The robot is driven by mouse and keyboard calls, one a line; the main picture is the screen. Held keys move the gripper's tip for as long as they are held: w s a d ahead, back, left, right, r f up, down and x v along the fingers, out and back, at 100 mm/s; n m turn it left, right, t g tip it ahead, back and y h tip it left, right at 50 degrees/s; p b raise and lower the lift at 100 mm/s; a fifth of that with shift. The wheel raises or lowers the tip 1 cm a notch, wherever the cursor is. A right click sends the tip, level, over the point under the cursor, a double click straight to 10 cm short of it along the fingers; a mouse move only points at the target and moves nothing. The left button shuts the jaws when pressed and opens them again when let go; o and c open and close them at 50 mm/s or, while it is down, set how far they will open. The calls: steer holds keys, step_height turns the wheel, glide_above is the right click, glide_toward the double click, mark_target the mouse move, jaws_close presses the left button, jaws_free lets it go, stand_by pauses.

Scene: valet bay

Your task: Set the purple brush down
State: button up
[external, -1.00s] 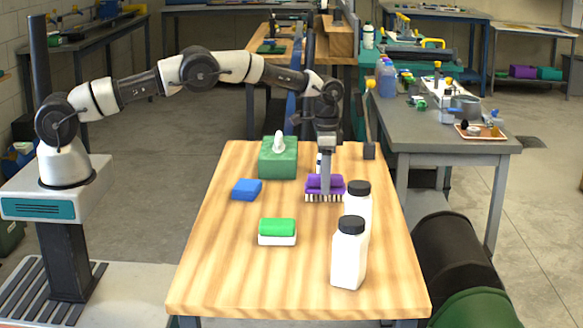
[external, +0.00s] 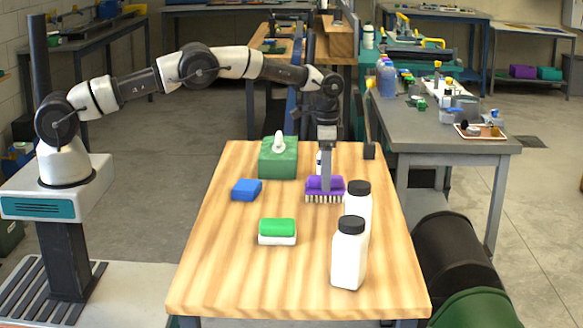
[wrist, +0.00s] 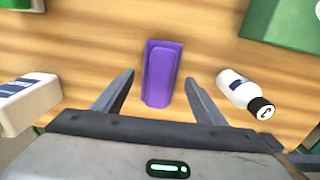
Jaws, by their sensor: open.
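The purple brush (external: 313,188) sits bristles down on the wooden table (external: 215,270), behind the white bottles. In the wrist view the brush (wrist: 160,72) lies between and beyond my fingertips, with a gap on both sides. My gripper (external: 325,182) points down over the brush in the external view and hides part of it. In the wrist view my gripper (wrist: 160,85) is open, its two fingers spread apart and not touching the brush.
Two white bottles with black caps, the nearer one (external: 348,258) in front, stand close to the brush. A green tissue box (external: 278,160), a blue block (external: 246,190) and a green-and-white sponge (external: 277,232) are to the left. The table's front left is clear.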

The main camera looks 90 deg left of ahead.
step_height(320, 180, up, 10)
steer(key=p, duration=0.1)
steer(key=shift+r+p, duration=0.25)
steer(key=shift+p, duration=0.05)
steer(key=s+d+r+t, duration=0.15)
steer(key=d+r, duration=0.25)
steer(key=r, duration=0.4)
steer(key=s+d+r, duration=0.3)
steer(key=r, duration=0.4)
steer(key=s+d+r+t, duration=0.2)
steer(key=s+d+r, duration=0.6)
steer(key=s, duration=0.2)
steer(key=s+d+f+t, duration=0.1)
steer(key=s+d, duration=0.3)
steer(key=s, duration=0.8)
steer(key=s+d+f+t, duration=0.1)
steer(key=s+d+f, duration=0.2)
steer(key=s, duration=1)
steer(key=shift+s+d+f, duration=0.2)
steer(key=shift+d, duration=0.8)
